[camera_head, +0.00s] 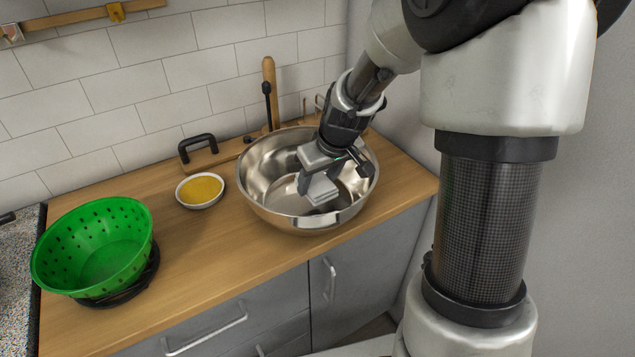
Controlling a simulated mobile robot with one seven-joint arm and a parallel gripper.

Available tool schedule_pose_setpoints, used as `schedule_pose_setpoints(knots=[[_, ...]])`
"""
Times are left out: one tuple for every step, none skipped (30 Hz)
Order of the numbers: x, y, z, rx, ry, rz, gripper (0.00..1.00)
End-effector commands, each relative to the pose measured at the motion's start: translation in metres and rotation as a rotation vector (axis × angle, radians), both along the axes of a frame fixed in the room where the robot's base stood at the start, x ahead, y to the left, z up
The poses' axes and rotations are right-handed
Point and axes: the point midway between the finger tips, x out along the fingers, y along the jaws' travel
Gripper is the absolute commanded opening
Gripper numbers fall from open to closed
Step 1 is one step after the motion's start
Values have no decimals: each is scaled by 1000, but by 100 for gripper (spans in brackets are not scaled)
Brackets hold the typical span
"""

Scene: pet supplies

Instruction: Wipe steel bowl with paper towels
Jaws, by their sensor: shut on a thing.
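The steel bowl (262,208) is large, shiny and round, and stands upright near the right end of the wooden counter. My gripper (320,178) reaches down into the bowl from above and right. It is shut on a small pale block-like pad, which looks like the folded paper towels (322,193). The pad is inside the bowl, in front of its inner wall. I cannot tell whether it touches the steel. My gripper and wrist hide part of the bowl's back right rim and inside.
A green colander (100,250) sits on a dark round base at the counter's left. A small white dish of yellow contents (200,190) stands left of the bowl. A board with a black handle (197,149) and a wooden-handled tool (270,90) are behind. The front middle counter is clear.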

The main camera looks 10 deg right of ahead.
Motion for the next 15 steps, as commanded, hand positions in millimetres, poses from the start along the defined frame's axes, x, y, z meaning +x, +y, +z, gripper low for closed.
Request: schedule_pose_setpoints(knots=[[0,0,-1,0,0,0,33],[0,0,-1,0,0,0,33],[0,0,-1,0,0,0,33],[0,0,-1,0,0,0,33],[0,0,-1,0,0,0,33],[0,0,0,0,-1,0,33],[0,0,1,-1,-1,0,33],[0,0,2,-1,-1,0,33],[0,0,4,-1,-1,0,33],[0,0,6,-1,-1,0,33],[1,0,9,-1,-1,0,33],[0,0,12,-1,-1,0,33],[0,0,15,-1,-1,0,33],[0,0,19,-1,-1,0,33],[1,0,23,0,-2,0,33]])
